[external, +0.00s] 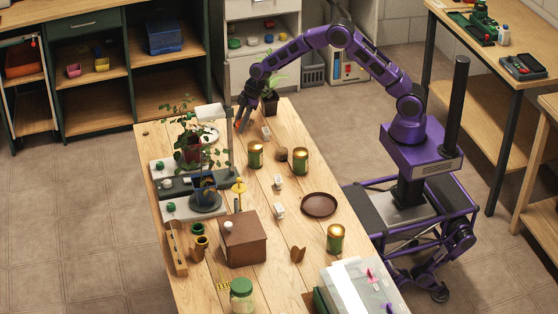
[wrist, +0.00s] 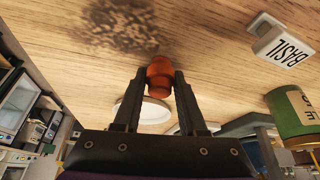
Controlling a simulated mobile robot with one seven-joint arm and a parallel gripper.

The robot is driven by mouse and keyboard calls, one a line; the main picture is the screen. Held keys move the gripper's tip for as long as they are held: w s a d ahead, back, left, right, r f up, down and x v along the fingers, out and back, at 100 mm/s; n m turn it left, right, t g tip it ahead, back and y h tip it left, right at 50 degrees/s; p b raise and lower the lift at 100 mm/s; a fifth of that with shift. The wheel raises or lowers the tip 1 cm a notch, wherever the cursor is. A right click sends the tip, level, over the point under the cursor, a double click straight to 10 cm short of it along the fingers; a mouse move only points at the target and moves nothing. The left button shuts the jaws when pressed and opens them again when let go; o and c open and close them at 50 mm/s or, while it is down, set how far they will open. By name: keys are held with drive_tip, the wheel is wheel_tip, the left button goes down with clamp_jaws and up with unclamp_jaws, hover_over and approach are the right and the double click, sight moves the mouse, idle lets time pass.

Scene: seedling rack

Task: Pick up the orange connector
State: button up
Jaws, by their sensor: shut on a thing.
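The orange connector (wrist: 159,74) is a small rounded orange-brown piece between my gripper's fingertips in the wrist view. My gripper (wrist: 160,84) is shut on it, with one dark finger on each side. In the external view my gripper (external: 241,122) points down at the far end of the wooden table (external: 265,190). The connector is too small there to make out clearly. The wrist view shows bare wood beyond the connector, and I cannot tell whether the connector touches it.
A white label block reading BASIL (wrist: 283,40) and a green tin (wrist: 295,115) are to the right in the wrist view. In the external view a potted plant (external: 270,104) is right of my gripper, and a leafy plant (external: 190,148) is to its left. A brown plate (external: 318,205) lies nearer the front.

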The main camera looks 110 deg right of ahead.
clamp_jaws()
drive_tip(key=shift+r, duration=0.15)
